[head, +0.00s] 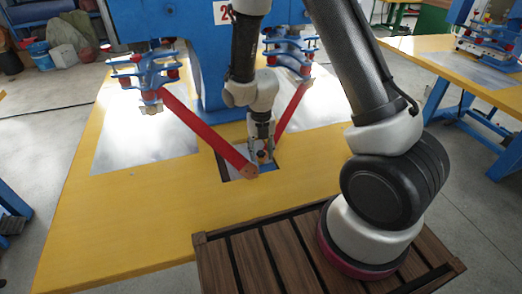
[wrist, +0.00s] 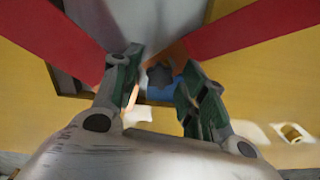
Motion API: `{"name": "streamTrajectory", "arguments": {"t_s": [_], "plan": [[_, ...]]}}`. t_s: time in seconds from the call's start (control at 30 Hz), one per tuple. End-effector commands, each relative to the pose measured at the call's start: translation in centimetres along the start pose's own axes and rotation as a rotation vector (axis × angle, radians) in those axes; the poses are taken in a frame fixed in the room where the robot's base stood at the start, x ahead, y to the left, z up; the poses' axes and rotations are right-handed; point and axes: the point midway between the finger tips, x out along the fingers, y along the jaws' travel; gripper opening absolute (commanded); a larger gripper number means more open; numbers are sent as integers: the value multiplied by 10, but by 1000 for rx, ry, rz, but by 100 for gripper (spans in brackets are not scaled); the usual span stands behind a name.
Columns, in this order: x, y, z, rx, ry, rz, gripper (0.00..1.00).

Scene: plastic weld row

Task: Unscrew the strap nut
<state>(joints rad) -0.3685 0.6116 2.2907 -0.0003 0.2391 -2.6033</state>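A dark star-shaped knob (wrist: 159,77), which looks like the strap nut, shows between my fingers in the wrist view, with a blue part (wrist: 160,94) beside it. My gripper (wrist: 160,66) points down over it with its green-grey fingers apart, one on each side. Small gaps seem to show between knob and fingers; contact is not clear. In the head view my gripper (head: 262,150) is low at the dark opening in the yellow table, and the knob is hardly visible there. Two red straps, left (head: 205,130) and right (head: 292,108), slope down towards this spot.
The yellow table (head: 120,225) carries bright metal plates (head: 128,155) and blue clamp frames (head: 150,75) on both sides. A blue machine body (head: 160,30) stands behind. A small brass-coloured piece (wrist: 291,132) lies on the table at right in the wrist view. The table's front left is mostly clear.

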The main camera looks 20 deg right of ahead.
Motion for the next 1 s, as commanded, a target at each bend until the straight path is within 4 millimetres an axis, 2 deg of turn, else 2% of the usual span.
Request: {"name": "streamTrajectory", "arguments": {"t_s": [0.23, 0.33, 1.0], "plan": [[0, 0, 0, 14, 0, 0, 43], [0, 0, 0, 115, 0, 0, 43], [0, 0, 0, 1360, 0, 0, 43]]}}
